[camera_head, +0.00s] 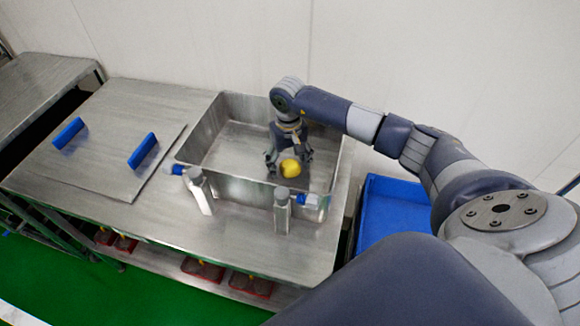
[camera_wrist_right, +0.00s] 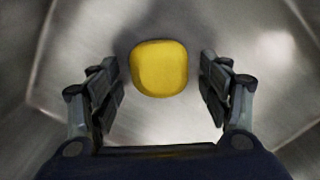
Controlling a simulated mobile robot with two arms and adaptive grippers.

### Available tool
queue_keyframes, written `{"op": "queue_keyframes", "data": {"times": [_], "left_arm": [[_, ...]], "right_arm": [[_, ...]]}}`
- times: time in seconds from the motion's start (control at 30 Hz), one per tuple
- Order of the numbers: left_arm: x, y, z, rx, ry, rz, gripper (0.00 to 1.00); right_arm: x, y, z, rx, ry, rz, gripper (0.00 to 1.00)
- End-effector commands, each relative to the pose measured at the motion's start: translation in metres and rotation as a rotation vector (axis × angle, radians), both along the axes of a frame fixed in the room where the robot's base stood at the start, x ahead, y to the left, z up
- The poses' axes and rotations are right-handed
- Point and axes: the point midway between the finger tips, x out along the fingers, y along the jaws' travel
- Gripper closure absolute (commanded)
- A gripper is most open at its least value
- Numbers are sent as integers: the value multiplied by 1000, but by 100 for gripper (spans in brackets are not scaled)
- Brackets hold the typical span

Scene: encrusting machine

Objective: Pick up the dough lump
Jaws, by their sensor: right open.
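The dough lump (camera_head: 290,168) is a small yellow rounded piece inside the open metal bin (camera_head: 207,135). My right gripper (camera_head: 289,160) reaches down into the bin from above, at the lump. In the right wrist view the lump (camera_wrist_right: 159,68) lies between and a little beyond the two open fingers of my right gripper (camera_wrist_right: 160,88), with a gap on each side. Neither finger appears to touch it. My left gripper is in neither view.
The bin stands on a metal table (camera_head: 150,230). A metal lid with blue handles (camera_head: 143,150) lies to its left. Metal posts with blue knobs (camera_head: 282,208) stand at the bin's front. A blue crate (camera_head: 392,210) is right of the table. The bin's walls surround my right gripper.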

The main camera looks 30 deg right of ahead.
Motion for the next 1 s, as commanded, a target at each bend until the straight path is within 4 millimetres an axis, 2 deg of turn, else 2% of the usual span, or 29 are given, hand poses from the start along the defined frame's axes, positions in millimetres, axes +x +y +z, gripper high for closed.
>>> {"op": "queue_keyframes", "data": {"times": [0.03,0.07,0.2,0.27,0.67,0.77,1.0], "left_arm": [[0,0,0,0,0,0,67],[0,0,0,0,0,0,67],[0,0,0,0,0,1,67],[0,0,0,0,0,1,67],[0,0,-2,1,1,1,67],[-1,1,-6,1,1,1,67],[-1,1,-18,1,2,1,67]], "right_arm": [[0,0,0,0,0,0,29],[0,0,0,0,0,0,33],[0,0,0,0,0,0,65],[0,0,0,0,0,0,77],[1,0,5,1,-2,0,77],[1,-1,17,-1,-4,-1,77],[2,0,66,0,-6,1,77]]}}
